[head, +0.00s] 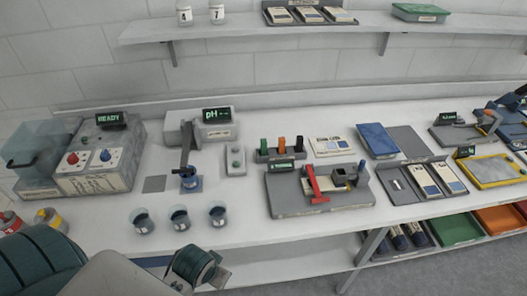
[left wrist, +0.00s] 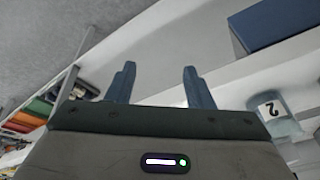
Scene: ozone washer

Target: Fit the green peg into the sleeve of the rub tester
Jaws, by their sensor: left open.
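The green peg (head: 263,144) stands upright in a small dark rack (head: 268,155), beside an orange peg and a black peg. The rub tester (head: 300,206) is a grey flat base in front of the rack, with a red arm (head: 312,182) and a dark block (head: 346,175) on it. Which part is its sleeve is too small to tell. My left arm comes in at the lower left of the head view. The left wrist view shows my left gripper (left wrist: 159,85) open and empty, away from the peg and tester. My right gripper is not in view.
Several small beakers (head: 179,218) stand on the white bench left of the tester; one labelled 2 (left wrist: 276,118) shows in the left wrist view. A grey device with a READY display (head: 95,160) and a pH meter (head: 202,128) stand further left. A blue case (head: 377,141) lies right of the rack.

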